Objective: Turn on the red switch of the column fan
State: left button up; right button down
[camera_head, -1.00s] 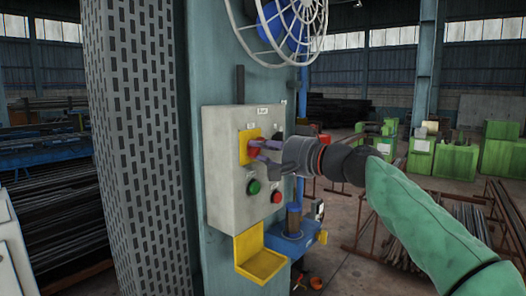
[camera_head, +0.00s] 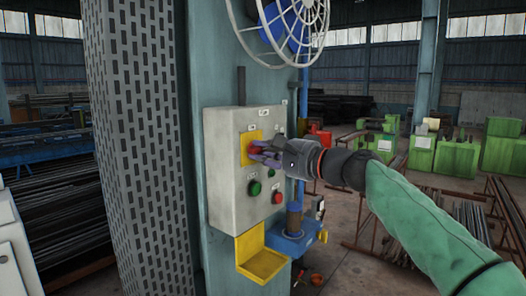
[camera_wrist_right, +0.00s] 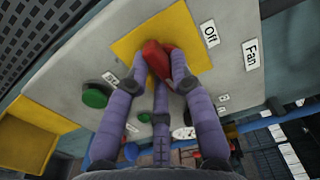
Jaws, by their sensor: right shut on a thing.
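The red switch (camera_head: 253,148) sits on a yellow plate (camera_head: 247,160) on the front of a grey control box fixed to the column. In the right wrist view the red switch (camera_wrist_right: 153,56) lies between purple fingertips, near labels reading "Off" and "Fan". My right gripper (camera_head: 262,153) reaches in from the right and is shut on the switch; its fingertips also show in the wrist view (camera_wrist_right: 158,76). The fingers hide part of the switch, so its exact setting is hard to tell. The caged fan (camera_head: 285,28) is above the box. My left gripper is not in view.
A green button (camera_head: 254,188) and a red button (camera_head: 278,197) are below the switch on the box. A yellow tray (camera_head: 262,266) juts out underneath. A blue machine (camera_head: 292,240) stands behind the box to the right.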

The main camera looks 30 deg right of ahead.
dwell(0.5)
jog(key=c, duration=1.1)
grip_release()
jog(key=shift+d, duration=0.1)
jog(key=shift+o, duration=0.2)
jog(key=v, duration=1.2)
